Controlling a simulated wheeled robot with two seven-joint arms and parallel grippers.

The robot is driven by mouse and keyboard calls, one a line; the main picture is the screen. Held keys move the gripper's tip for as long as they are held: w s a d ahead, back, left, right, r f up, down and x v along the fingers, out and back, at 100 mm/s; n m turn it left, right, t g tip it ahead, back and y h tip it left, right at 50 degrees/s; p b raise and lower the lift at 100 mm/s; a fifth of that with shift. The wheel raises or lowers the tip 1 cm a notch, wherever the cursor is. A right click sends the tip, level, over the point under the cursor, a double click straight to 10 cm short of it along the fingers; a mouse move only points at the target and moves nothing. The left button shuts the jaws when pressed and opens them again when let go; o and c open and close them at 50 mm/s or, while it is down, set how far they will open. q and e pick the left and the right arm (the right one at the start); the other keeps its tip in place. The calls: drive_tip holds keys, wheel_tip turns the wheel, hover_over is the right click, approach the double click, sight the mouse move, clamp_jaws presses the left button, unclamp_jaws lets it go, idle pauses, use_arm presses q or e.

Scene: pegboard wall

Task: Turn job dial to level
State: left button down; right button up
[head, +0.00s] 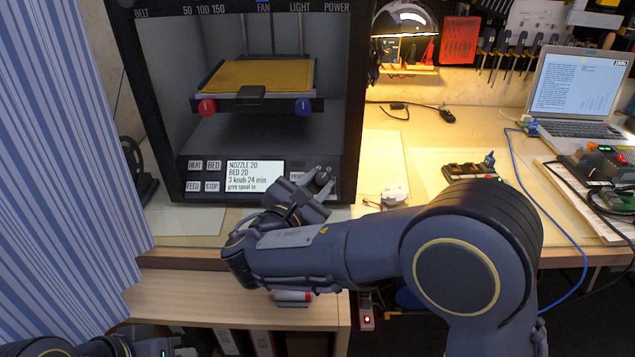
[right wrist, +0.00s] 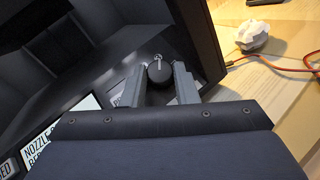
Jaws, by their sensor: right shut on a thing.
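The job dial is a round black knob with a pale pointer line; it shows in the right wrist view (right wrist: 159,71) on the printer's dark front panel. The pointer points up and slightly left in that view. My right gripper (head: 321,178) is at the panel's lower right corner in the head view and hides the dial there. In the right wrist view its two grey fingers (right wrist: 159,84) are on either side of the knob, shut on it. Only part of my left arm shows at the bottom left of the head view; its fingers are not clear.
The printer (head: 355,60) has a lit display (head: 254,176) with text and HEAT, BED, FEED and STOP buttons beside it. A white lumpy object (head: 393,196) with a red cable lies right of the printer. A striped curtain (head: 50,130) hangs at left. A laptop (head: 577,85) stands right.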

drive_tip(key=m+g+h+p, duration=0.2)
drive_tip(key=m, duration=0.1)
drive_tip(key=m+g+p, duration=0.1)
drive_tip(key=m, duration=0.1)
drive_tip(key=shift+w+a+r+g+h, duration=0.2)
drive_tip(key=shift+a+r+g+h, duration=0.1)
drive_tip(key=shift+r+g+h, duration=0.1)
drive_tip(key=m+g+p, duration=0.2)
drive_tip(key=shift+w+m+h+p, duration=0.1)
drive_tip(key=shift+m+h+p, duration=0.2)
drive_tip(key=shift+m+p, duration=0.1)
drive_tip(key=shift+m+g+p, duration=0.3)
drive_tip(key=shift+m+g, duration=0.1)
drive_tip(key=shift+m, duration=0.1)
drive_tip(key=shift+f, duration=0.1)
drive_tip(key=o, duration=0.7)
drive_tip(key=shift+a, duration=0.1)
